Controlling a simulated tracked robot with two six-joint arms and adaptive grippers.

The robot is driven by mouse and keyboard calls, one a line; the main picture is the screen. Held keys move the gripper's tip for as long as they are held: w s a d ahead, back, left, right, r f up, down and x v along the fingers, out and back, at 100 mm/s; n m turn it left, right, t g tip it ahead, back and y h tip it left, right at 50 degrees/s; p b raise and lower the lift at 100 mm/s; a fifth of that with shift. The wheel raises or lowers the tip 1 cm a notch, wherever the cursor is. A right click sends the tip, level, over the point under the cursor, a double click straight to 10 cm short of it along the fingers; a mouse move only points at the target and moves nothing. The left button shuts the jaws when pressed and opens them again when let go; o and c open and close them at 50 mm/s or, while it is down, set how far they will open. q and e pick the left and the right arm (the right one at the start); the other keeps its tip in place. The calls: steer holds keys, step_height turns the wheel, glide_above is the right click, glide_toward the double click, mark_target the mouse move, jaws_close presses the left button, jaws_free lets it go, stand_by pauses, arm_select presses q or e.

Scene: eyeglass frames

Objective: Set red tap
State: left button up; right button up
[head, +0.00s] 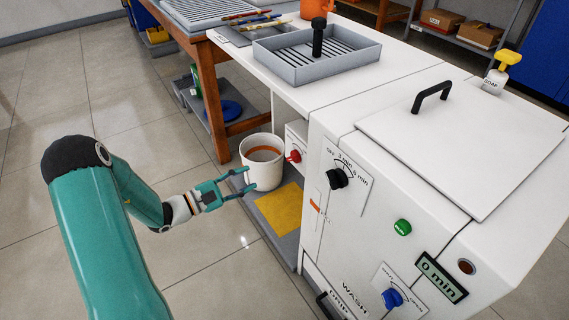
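The red tap (294,156) is a small red knob on a white plate, low on the recessed left side of the white wash machine (330,240). My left gripper (246,181) is open and empty. In the picture it lies to the left of and below the red tap, overlapping the front of the white bucket (270,172); I cannot tell whether it touches the bucket. My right gripper is not in view.
A yellow cloth (281,211) lies on the grey low shelf below the bucket. The machine also has a black dial (337,179), a green button (402,227) and a blue dial (392,298). A grey tray (300,72) sits on top. Tiled floor at left is free.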

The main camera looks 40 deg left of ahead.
mark_target(289, 160)
arm_select(q)
steer(key=b+x, duration=0.1)
steer(key=x, duration=1.2)
steer(key=shift+d+b, duration=0.1)
steer(key=shift+b, duration=0.3)
steer(key=shift+c, duration=0.3)
jaws_close()
